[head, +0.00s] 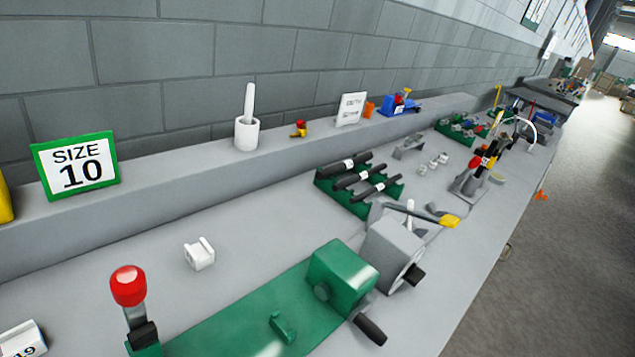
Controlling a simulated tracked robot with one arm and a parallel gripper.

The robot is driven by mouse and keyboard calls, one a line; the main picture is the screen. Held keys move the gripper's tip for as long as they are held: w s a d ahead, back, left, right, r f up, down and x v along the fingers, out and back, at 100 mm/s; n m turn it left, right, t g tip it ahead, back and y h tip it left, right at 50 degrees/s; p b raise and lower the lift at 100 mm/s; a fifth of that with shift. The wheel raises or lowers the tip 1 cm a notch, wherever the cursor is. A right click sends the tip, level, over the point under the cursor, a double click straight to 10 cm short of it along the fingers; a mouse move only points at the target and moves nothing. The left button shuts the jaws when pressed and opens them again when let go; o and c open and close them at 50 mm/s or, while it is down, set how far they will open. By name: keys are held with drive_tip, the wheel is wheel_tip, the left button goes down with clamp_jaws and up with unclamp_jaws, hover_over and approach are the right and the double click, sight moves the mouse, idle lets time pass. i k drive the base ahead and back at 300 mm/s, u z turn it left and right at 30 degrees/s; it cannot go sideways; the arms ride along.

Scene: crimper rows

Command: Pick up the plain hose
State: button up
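Three short black hoses lie side by side in a green rack on the bench: a far hose (335,168), a middle hose (347,182) and a near hose (364,193). Each seems to carry a small white band or label. I cannot tell any of them as plain, and no clearly unmarked hose shows. My gripper is not in the view, and nothing is seen held.
A green machine with a red-knobbed lever (128,287) fills the front, beside a grey block (388,255). A white block (199,254) lies on the bench. The raised ledge holds a "SIZE 10" sign (77,166) and white cup (246,134). An open floor (560,250) runs along the right.

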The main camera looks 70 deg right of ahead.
sight(363, 196)
drive_tip(key=z, duration=0.1)
drive_tip(key=i, duration=0.1)
drive_tip(key=u, duration=2.05)
drive_tip(key=k, duration=2.2)
drive_tip(key=z, duration=2)
drive_tip(key=i, duration=1)
drive_tip(key=z, duration=0.1)
